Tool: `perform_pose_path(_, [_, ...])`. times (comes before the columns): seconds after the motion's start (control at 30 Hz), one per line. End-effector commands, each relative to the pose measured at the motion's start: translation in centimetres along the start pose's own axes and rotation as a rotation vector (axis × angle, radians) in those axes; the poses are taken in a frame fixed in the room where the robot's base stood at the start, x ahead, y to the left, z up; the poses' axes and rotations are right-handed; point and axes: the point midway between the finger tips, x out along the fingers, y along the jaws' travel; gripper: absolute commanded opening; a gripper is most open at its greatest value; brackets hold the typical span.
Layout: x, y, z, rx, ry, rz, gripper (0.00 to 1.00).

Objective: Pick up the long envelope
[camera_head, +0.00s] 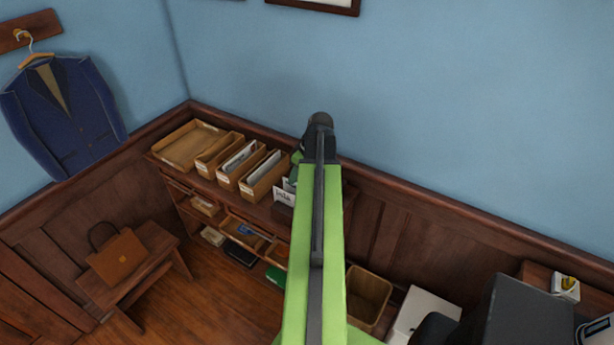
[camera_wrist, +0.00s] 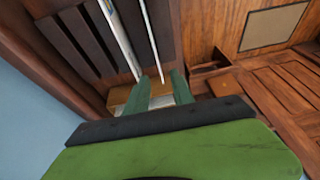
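I cannot tell for sure which item is the long envelope. White papers or envelopes stand on edge in the wooden file boxes (camera_head: 228,181) on the shelf unit in the head view. In the wrist view, thin pale edges (camera_wrist: 152,38) run upward just beyond my gripper (camera_wrist: 159,82); they may be paper seen edge-on. My gripper's two green fingers are apart, with a light brown surface visible between them. I see nothing held there. In the head view my arm hides part of the shelf unit, and the fingers are mostly hidden.
An empty wooden tray (camera_head: 188,146) sits at the shelf's left end. A white card (camera_head: 284,197) stands near my arm. A brown bag (camera_head: 118,255) is on a stool (camera_head: 160,240) at left. A wooden bin (camera_head: 368,296) and white box (camera_head: 425,312) stand right. Open floor lies left of my arm.

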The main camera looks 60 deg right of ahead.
Motion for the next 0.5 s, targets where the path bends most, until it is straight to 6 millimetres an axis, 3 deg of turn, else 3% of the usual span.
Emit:
perform_pose_path(0.03, [-3.2,2.3,1.3,0.007,0.018,0.017,0.29])
perform_pose_path(0.17, [-5.6,5.0,4.0,-0.004,0.044,0.043,0.29])
perform_pose_path(0.37, [-5.5,5.6,4.7,-0.011,0.049,0.049,0.29])
perform_pose_path(0.5, [-3.7,5.6,4.8,-0.011,0.049,0.048,0.29])
